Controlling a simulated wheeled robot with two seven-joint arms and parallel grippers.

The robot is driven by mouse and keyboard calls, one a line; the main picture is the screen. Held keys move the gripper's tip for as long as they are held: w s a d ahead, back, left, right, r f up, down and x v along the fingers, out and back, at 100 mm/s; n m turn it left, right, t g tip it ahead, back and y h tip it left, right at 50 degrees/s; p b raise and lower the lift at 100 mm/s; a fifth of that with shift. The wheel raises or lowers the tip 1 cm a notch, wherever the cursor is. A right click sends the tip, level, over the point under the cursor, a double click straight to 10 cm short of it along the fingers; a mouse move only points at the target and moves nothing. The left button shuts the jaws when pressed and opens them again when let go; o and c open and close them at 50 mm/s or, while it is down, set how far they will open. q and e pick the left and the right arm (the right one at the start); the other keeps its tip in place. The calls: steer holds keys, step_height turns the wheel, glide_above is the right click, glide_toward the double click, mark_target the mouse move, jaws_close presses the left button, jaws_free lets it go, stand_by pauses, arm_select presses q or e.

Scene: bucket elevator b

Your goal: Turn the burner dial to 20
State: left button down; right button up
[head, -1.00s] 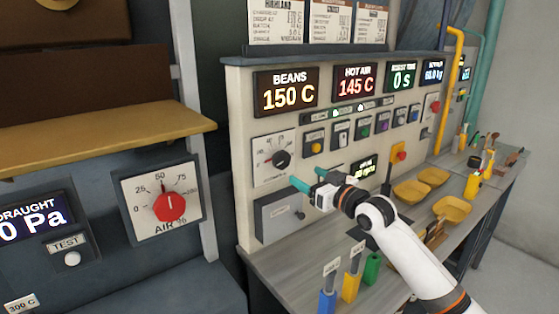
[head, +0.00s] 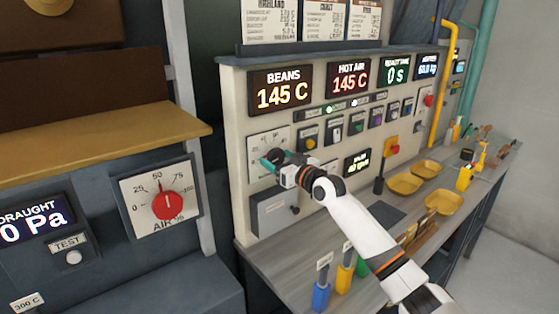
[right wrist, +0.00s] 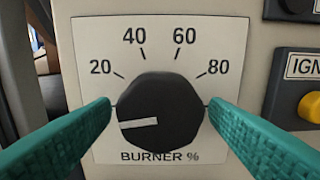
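The burner dial (right wrist: 160,112) is a round black knob with a white pointer line on a white plate (right wrist: 85,38) marked 20, 40, 60, 80 and "BURNER %". The pointer points left and slightly down, below the 20 mark. My right gripper (right wrist: 160,108) has its two teal fingers on either side of the knob, open, with a thin gap seeming to show at each side. In the head view, my right gripper (head: 273,159) is at the dial plate (head: 262,139) and covers much of the knob. My left gripper is not in view.
A yellow button (right wrist: 309,107) under an ignition label is right of the dial. A grey box (head: 272,212) is below it on the panel. The red AIR % dial (head: 167,205) is on the separate left unit. Yellow trays and coloured-handled tools are on the bench.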

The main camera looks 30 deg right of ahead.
steer(key=c, duration=0.9)
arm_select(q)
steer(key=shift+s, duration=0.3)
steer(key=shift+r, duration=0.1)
arm_select(e)
steer(key=m+p, duration=0.1)
steer(key=m, duration=0.2)
steer(key=shift+m, duration=0.4)
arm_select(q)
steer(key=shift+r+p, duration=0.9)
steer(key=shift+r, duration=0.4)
arm_select(e)
steer(key=shift+a+m, duration=0.1)
steer(key=shift+m, duration=1.8)
steer(key=o, duration=0.9)
steer(key=shift+o, duration=0.2)
